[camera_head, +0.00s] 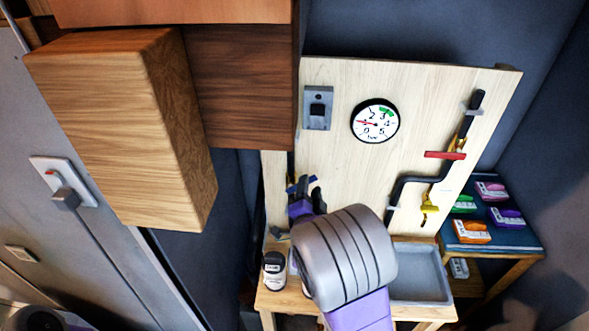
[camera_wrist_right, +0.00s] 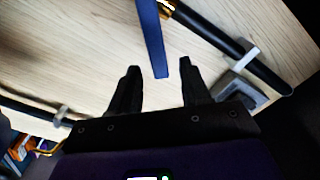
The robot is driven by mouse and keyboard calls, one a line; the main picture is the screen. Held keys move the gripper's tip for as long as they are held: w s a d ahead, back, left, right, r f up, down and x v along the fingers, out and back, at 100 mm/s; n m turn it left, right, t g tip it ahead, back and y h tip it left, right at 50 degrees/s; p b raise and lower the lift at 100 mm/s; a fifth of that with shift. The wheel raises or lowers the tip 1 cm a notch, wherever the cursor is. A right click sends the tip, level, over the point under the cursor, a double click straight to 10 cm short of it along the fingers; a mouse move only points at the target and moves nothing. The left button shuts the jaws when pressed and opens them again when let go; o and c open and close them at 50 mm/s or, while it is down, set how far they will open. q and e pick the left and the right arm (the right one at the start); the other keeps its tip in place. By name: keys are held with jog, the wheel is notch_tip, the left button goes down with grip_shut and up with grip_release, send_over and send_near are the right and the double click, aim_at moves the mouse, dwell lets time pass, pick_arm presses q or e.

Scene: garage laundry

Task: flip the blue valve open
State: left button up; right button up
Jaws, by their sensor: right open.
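The blue valve lever (camera_wrist_right: 152,40) shows in the right wrist view as a flat blue bar, running down from a brass fitting (camera_wrist_right: 167,6) on a black pipe (camera_wrist_right: 228,48). Its lower end hangs between the fingers of my right gripper (camera_wrist_right: 158,66), nearer the right finger. The gripper is open, with a gap on both sides of the lever. In the head view, my right arm reaches up to the board's left edge and hides most of the valve. My left gripper is not in view.
The light wooden board (camera_head: 340,150) carries a pressure gauge (camera_head: 375,121), a switch box (camera_head: 318,107) and a red-levered pipe (camera_head: 445,155). A grey basin (camera_head: 418,272) and dark jar (camera_head: 273,268) are below. A wooden cabinet (camera_head: 120,125) juts out at left.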

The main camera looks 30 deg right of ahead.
aim_at(311, 181)
jog(key=shift+x, duration=2.8)
jog(key=shift+c, duration=0.5)
grip_shut()
